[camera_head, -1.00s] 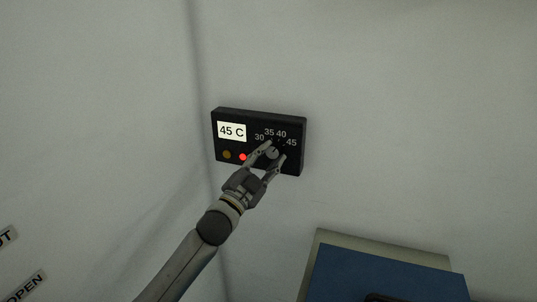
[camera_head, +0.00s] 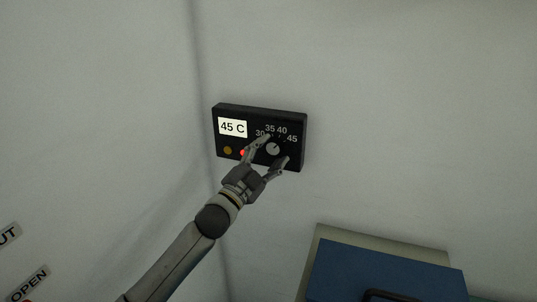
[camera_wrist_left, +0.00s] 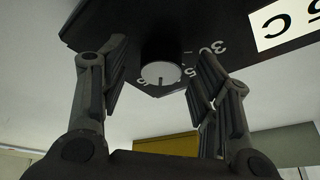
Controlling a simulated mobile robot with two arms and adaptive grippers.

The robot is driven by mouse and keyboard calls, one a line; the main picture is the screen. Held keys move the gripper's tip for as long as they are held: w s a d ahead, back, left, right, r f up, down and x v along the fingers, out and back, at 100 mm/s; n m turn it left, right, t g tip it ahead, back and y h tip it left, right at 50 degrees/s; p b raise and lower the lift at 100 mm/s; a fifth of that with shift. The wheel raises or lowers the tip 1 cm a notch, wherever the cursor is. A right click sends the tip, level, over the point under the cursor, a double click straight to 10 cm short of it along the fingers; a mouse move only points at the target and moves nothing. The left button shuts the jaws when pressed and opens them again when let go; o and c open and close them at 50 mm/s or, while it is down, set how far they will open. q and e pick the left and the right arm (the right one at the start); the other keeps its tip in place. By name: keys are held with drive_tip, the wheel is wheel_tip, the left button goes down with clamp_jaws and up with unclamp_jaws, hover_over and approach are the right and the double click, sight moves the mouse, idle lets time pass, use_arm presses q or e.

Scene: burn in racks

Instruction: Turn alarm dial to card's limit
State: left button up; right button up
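The black alarm box (camera_head: 225,109) is on the wall, with a white label (camera_head: 232,128) reading 45 C. Its round grey dial (camera_head: 273,148) has the numbers 30, 35, 40 and 45 around its upper side. The dial's mark seems to point up and slightly right, near 40; its exact setting is hard to read. My left gripper (camera_head: 276,149) is open, one finger on each side of the dial. In the left wrist view the dial (camera_wrist_left: 160,73) sits between the spread fingers with gaps on both sides. My right gripper is not in view.
An amber light (camera_head: 227,150) and a partly covered red light (camera_head: 242,153) are on the box's lower left. A blue-faced cabinet (camera_head: 385,275) with a dark handle stands below right. Signs (camera_head: 28,284) are at lower left. The wall around the box is bare.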

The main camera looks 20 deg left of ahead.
use_arm(q)
drive_tip(key=shift+s+a+f, duration=0.15)
drive_tip(key=shift+s+f, duration=0.1)
drive_tip(key=shift+s, duration=0.3)
drive_tip(key=v, duration=1.1)
drive_tip(key=shift+w, duration=0.1)
